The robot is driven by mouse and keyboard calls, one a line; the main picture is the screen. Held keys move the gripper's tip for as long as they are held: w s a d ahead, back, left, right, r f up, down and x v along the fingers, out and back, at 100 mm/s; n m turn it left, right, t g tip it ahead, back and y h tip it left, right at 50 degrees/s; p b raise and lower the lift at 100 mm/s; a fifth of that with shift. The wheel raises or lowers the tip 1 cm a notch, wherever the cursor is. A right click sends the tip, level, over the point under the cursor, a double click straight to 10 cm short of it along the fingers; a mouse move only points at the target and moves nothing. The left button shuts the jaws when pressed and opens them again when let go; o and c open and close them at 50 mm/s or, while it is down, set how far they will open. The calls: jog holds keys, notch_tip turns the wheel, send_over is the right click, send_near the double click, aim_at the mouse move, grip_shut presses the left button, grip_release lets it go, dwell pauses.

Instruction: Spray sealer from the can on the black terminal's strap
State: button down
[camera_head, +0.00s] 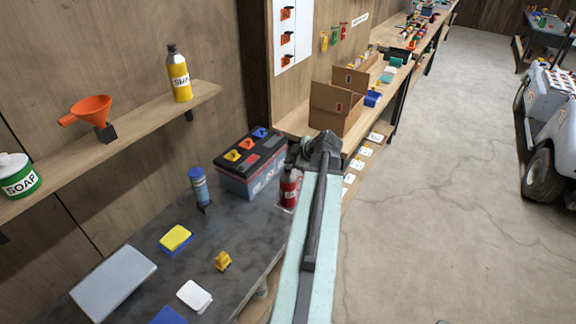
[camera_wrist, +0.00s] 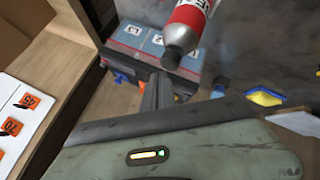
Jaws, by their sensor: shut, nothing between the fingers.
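A red can (camera_head: 289,187) with a grey top stands on the dark bench, just right of the battery. In the wrist view the red can (camera_wrist: 188,22) shows large at the top, its dark nozzle end close to my fingertips. The battery (camera_head: 250,180) has a blue-grey body and dark top with yellow and blue clips; it shows partly behind the can in the wrist view (camera_wrist: 128,38). I cannot tell which terminal is the black one, and its strap is not clear. My gripper (camera_wrist: 157,92) is shut and empty, pointing toward the can and battery; the arm hides most of it in the head view.
A cardboard box (camera_head: 334,108) stands on the wooden bench behind.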

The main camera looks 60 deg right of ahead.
aim_at(290, 168)
notch_tip(290, 168, up, 6)
jog(key=p, duration=0.6)
dwell(0.5)
